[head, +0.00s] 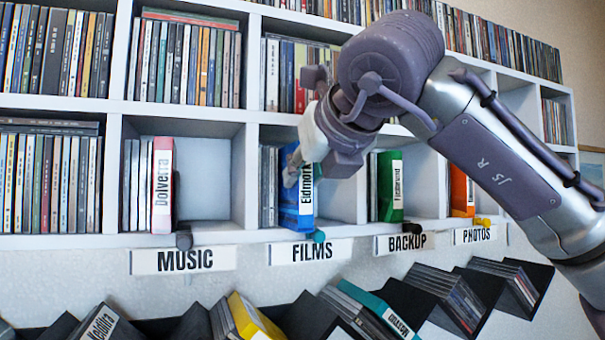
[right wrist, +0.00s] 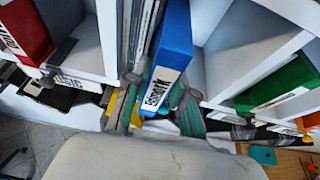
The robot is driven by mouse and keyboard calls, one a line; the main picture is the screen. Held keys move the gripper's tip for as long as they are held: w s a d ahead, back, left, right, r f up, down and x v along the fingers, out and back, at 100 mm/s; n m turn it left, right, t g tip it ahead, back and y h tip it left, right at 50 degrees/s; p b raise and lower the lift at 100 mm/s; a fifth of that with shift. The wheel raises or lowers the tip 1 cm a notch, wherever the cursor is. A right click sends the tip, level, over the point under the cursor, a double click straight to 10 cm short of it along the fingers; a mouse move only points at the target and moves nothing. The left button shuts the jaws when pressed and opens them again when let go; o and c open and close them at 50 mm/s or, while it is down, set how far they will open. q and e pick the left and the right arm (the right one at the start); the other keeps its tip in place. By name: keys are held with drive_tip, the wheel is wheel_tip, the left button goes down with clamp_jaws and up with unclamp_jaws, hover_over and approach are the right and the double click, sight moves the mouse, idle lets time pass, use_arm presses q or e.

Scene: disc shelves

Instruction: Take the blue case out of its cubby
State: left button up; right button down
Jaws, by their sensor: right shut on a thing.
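The blue case (head: 290,217) stands upright in the cubby above the FILMS label (head: 309,252), at the right end of a row of dark cases. Its white spine label is partly covered by my gripper. My right gripper (head: 300,174) is at the front of the case, shut on its upper part. In the right wrist view the blue case (right wrist: 176,48) appears tilted, with its spine label towards the camera. My left gripper is not in view.
A red case (head: 162,185) stands in the MUSIC cubby, a green one (head: 385,190) in BACKUP and an orange one (head: 459,190) in PHOTOS. White dividers flank the cubbies. Small knobs, one teal (head: 319,236), sit along the shelf edge. Slanted black racks with cases lie below.

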drive_tip(key=c, duration=0.9)
unclamp_jaws()
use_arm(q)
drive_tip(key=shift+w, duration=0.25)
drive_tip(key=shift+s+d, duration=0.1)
use_arm(e)
drive_tip(key=shift+s, duration=0.1)
drive_tip(key=v, duration=1.2)
